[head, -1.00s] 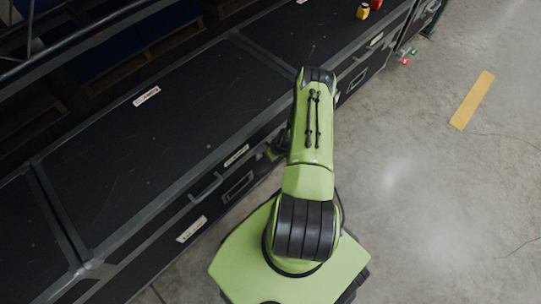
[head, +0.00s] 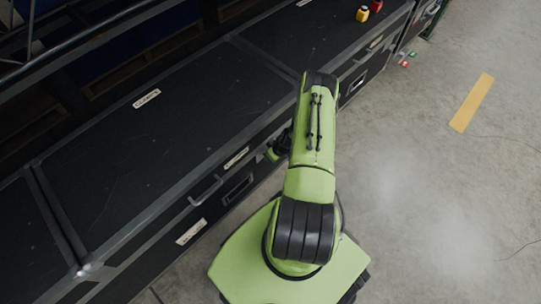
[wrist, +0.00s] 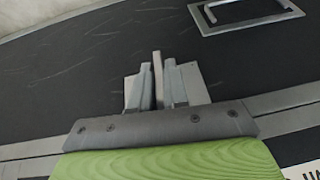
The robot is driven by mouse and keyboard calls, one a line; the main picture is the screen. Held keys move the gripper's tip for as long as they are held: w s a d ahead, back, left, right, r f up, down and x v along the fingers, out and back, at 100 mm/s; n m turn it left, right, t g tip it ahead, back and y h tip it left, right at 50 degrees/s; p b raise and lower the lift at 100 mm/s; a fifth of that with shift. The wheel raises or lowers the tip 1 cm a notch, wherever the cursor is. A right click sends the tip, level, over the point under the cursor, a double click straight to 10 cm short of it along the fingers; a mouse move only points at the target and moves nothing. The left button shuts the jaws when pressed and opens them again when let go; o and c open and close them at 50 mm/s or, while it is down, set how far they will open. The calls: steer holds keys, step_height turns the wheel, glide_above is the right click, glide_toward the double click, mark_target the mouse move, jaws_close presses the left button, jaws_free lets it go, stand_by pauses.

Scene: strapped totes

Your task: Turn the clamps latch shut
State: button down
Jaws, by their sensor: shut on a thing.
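In the wrist view the two grey fingers of my gripper (wrist: 160,88) are closed around a narrow upright metal tab, the clamp latch (wrist: 157,62). A light metal plate (wrist: 195,82) shows behind and beside the fingers, on the dark face of the case. The lower part of the latch is hidden by the fingers and the grey bar of my gripper. In the head view my arm covers the latch and the fingertips, so the latch's angle cannot be told there.
The long black tote (head: 120,150) with metal edges runs diagonally. A recessed metal handle (wrist: 248,14) lies beyond the fingers in the wrist view. A yellow-and-red object (head: 363,14) stands on the far tote.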

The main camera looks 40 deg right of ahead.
steer(key=y, duration=0.2)
steer(key=m+y, duration=0.1)
steer(key=y, duration=0.1)
steer(key=shift+d+f+y, duration=0.1)
steer(key=shift+d+y, duration=0.1)
steer(key=shift+y, duration=0.2)
steer(key=shift+m+y, duration=0.5)
steer(key=shift+y, duration=1.3)
steer(key=shift+t+y, duration=0.3)
steer(key=c, duration=1.2)
jaws_free()
steer(key=shift+c, duration=0.2)
